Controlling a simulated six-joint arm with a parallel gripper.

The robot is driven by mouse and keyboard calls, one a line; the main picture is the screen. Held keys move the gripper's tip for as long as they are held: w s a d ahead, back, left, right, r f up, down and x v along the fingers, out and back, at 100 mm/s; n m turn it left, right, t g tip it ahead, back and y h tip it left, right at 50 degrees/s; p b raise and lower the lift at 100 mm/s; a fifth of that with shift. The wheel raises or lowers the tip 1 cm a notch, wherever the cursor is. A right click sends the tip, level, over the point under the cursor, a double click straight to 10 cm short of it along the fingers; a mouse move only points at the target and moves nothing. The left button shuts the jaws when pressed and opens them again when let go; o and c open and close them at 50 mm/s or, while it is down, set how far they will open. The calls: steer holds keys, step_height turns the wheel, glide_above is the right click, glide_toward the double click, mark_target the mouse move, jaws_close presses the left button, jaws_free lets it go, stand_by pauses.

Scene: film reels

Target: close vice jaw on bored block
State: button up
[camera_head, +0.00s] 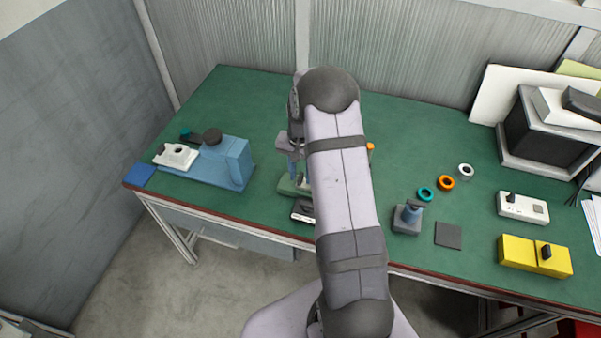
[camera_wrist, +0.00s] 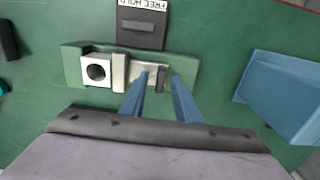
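In the wrist view a green vice base (camera_wrist: 72,66) bears a white bored block (camera_wrist: 96,70) at its left, with a dark round hole. A pale metal jaw (camera_wrist: 120,73) stands right beside the block; I cannot tell whether they touch. A pale slide runs right from the jaw to a dark upright tab (camera_wrist: 162,79). My gripper (camera_wrist: 163,74) is open, its blue fingers on either side of the tab with gaps visible. In the head view the green base (camera_head: 287,187) shows partly behind my arm, and my gripper (camera_head: 294,166) is above it; the block is hidden.
A dark labelled block (camera_wrist: 140,27) lies beside the vice. A blue machine (camera_head: 222,163) stands to the left in the head view. A grey pedestal (camera_head: 406,222), teal ring (camera_head: 426,194) and orange ring (camera_head: 446,183) are to the right. Green bench between is clear.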

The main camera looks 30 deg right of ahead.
mark_target(301, 176)
steer(key=shift+r, duration=0.1)
steer(key=shift+r+b, duration=0.9)
steer(key=shift+r, duration=2.7)
